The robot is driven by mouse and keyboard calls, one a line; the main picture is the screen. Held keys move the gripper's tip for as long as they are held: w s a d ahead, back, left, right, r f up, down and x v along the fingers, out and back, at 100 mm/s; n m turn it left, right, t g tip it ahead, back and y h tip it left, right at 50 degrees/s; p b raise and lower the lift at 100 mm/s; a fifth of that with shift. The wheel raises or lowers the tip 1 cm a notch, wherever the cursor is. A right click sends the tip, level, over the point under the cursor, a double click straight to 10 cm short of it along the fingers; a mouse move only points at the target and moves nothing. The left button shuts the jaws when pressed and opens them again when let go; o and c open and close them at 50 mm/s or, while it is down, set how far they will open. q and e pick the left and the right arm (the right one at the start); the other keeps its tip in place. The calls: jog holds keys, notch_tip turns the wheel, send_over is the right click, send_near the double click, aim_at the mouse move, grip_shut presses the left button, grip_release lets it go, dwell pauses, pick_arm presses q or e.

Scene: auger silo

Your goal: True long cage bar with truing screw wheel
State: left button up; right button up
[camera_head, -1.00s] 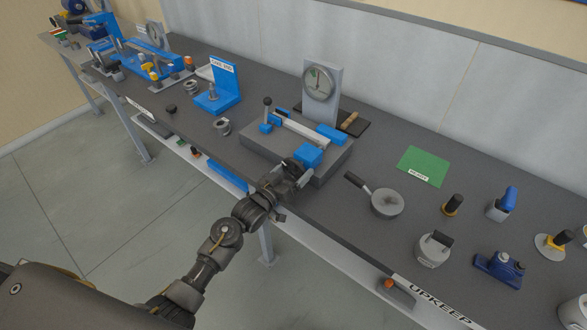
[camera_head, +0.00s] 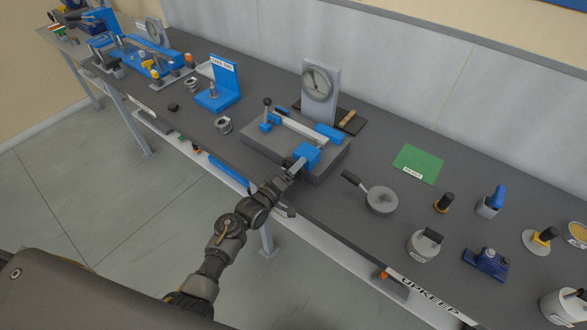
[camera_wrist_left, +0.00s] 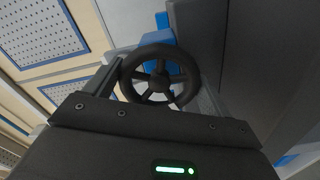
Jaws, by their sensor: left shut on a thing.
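The truing fixture is a grey block (camera_head: 262,150) on the bench with blue clamps. The long pale cage bar (camera_head: 300,128) lies across it between the blue parts. A round dial gauge (camera_head: 317,84) on a grey upright stands behind it. The black spoked screw wheel (camera_wrist_left: 160,76) sits between my left gripper's fingers in the left wrist view. My left gripper (camera_head: 293,170) is shut on this wheel, at the front of the blue screw block (camera_head: 308,156). In the head view the gripper hides the wheel. My right gripper is not in view.
A round pan-like tool (camera_head: 381,200) lies right of the fixture, near a green mat (camera_head: 418,163). Several tools stand further right. A blue gauge stand (camera_head: 220,90) and small rings are to the left. The bench's front edge runs below my left arm.

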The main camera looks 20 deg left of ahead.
pick_arm(q)
jog(key=shift+n, duration=0.6)
jog(key=o, duration=0.9)
jog(key=shift+s, duration=0.1)
jog(key=shift+b+v, duration=1.1)
jog(key=shift+v, duration=4.25)
